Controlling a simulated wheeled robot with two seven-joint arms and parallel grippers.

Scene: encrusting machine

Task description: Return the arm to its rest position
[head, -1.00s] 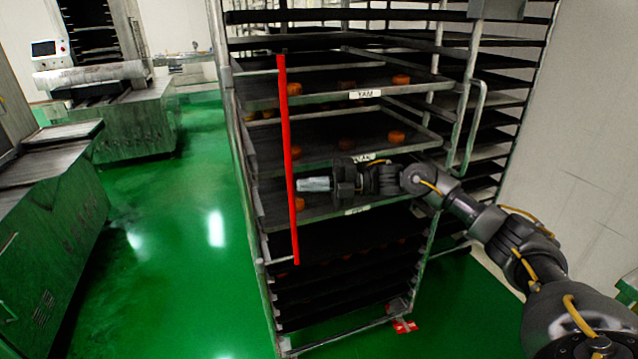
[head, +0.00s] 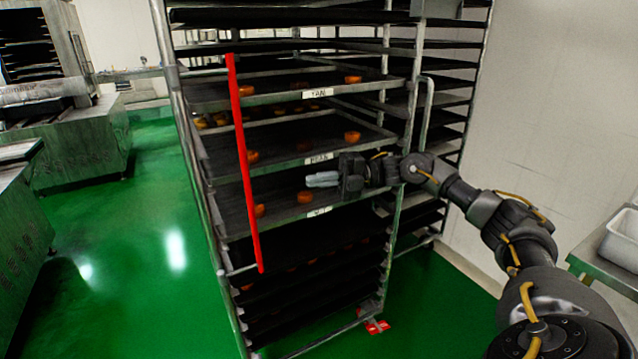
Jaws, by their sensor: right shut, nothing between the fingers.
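My right arm reaches in from the lower right of the head view. Its gripper (head: 322,180) points left, with the fingers together and nothing between them. It is in front of the tray rack (head: 186,150), level with the gap between the tray labelled as the second one (head: 270,157) and the labelled tray below it (head: 285,220). I cannot tell whether it touches the rack. My left gripper is not in view.
A red vertical bar (head: 243,160) stands at the rack's front left. Trays hold several orange-brown pieces. Machines (head: 80,150) stand at the left. A table with a white bin (head: 622,240) is at the right edge. Green floor (head: 140,270) is clear left of the rack.

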